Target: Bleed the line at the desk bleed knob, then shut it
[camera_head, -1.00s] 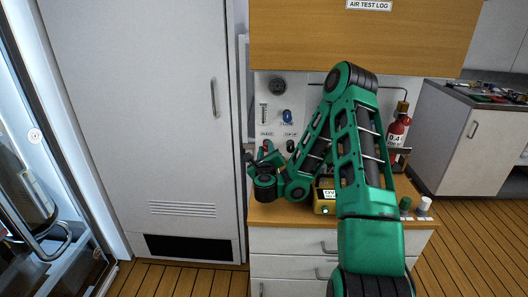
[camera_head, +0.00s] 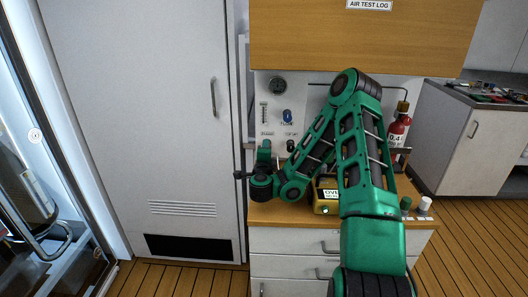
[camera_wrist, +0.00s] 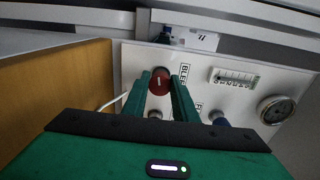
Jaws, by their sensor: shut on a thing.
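The red bleed knob (camera_wrist: 159,80) is on the white panel beside the "BLEED" label (camera_wrist: 185,76) in the wrist view. It bears a pale mark that stands nearly upright in that picture. My gripper (camera_wrist: 161,82) has a green finger on each side of the knob and is shut on it. In the head view my gripper (camera_head: 265,146) is at the lower left of the white panel (camera_head: 307,100). It hides the knob there. Whether any air or liquid passes cannot be seen.
The panel also has a gauge (camera_head: 277,86), a flow tube (camera_head: 264,113), a blue knob (camera_head: 287,116) and a black knob (camera_head: 290,146). A yellow device (camera_head: 326,198) stands on the desk beneath my arm. A red cylinder (camera_head: 398,131) stands right. The tall cabinet (camera_head: 140,110) is close at left.

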